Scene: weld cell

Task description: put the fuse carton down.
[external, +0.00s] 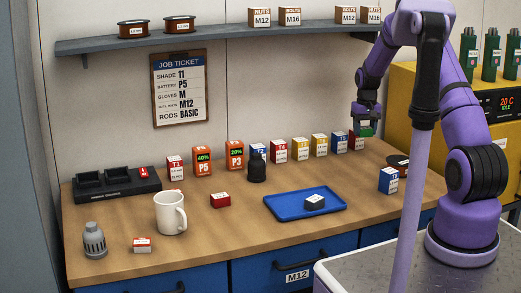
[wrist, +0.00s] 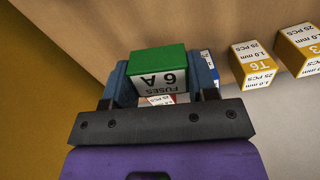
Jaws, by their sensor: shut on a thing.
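The fuse carton (wrist: 158,72) is a small box with a green side and a white label reading "FUSES 6 A", upside down in the wrist view. My gripper (wrist: 160,82) is shut on it, with a blue-grey finger on either side. In the external view my gripper (external: 366,122) is at the back right of the workbench (external: 120,258), and the green of the carton (external: 364,128) shows at its fingertips. It appears held above the bench, in front of a red-and-white box (external: 356,141) that it partly hides.
Several labelled cartons, including a yellow one (external: 319,145), line the bench's back. A blue tray (external: 275,207) holds a small grey box. A blue-and-white box (external: 388,181) stands at the right. A white mug (external: 169,213) is at left.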

